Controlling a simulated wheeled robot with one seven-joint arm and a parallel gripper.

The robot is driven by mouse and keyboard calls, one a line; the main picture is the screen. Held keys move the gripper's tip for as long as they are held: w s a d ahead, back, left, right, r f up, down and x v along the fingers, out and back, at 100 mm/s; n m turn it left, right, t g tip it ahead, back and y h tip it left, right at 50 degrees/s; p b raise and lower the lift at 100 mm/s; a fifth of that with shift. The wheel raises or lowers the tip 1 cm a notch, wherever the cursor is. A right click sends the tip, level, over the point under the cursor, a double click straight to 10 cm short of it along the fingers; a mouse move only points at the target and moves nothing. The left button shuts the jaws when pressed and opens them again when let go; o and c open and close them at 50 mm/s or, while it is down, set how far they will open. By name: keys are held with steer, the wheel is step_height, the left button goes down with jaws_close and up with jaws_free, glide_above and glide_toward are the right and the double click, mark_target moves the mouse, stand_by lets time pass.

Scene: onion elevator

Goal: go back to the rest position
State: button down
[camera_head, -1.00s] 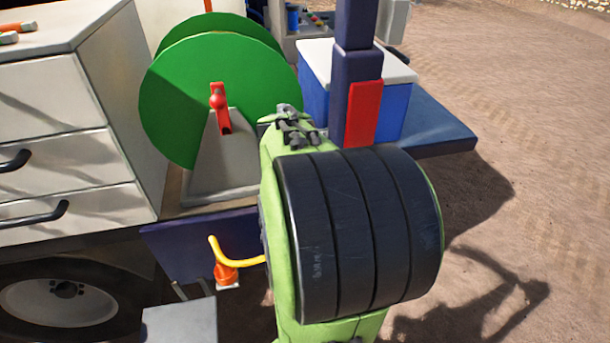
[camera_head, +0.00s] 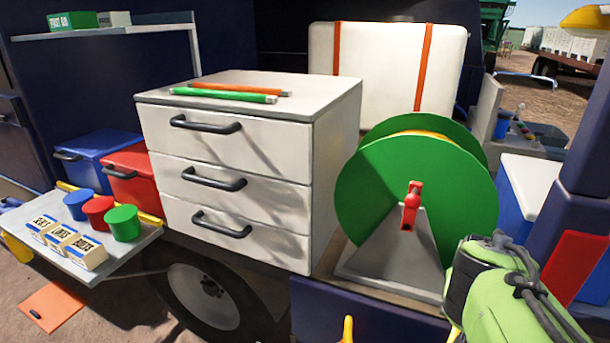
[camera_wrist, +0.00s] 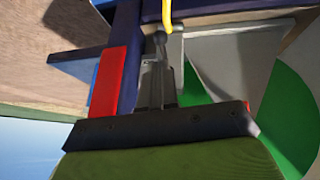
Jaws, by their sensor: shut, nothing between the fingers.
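In the wrist view my gripper (camera_wrist: 160,45) has its narrow fingers together and nothing between them. A red panel on a dark post (camera_wrist: 108,82) shows to the left of the fingers. The green reel (camera_wrist: 290,118) and its grey stand (camera_wrist: 222,62) show to the right. In the head view my green arm (camera_head: 505,300) is at the lower right, in front of the reel (camera_head: 385,190). My fingers cannot be made out in the head view.
A white drawer cabinet (camera_head: 240,195) stands left of the reel, with green and orange sticks on top. A shelf (camera_head: 122,248) with cups and small boxes sticks out at the left. A dark post with a red panel (camera_head: 572,262) stands right of my arm.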

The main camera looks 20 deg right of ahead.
steer(key=s+a+r+n+t+y+p, duration=0.1)
steer(key=a+n+y, duration=0.2)
steer(key=a, duration=0.9)
steer(key=a+n+t+y+p, duration=0.1)
steer(key=a+n, duration=0.5)
steer(key=a, duration=0.7)
steer(key=shift+s+a+r+n+t+y, duration=0.25)
steer(key=shift+s+r+t+y, duration=0.2)
steer(key=shift+y, duration=0.55)
steer(key=shift+w, duration=0.1)
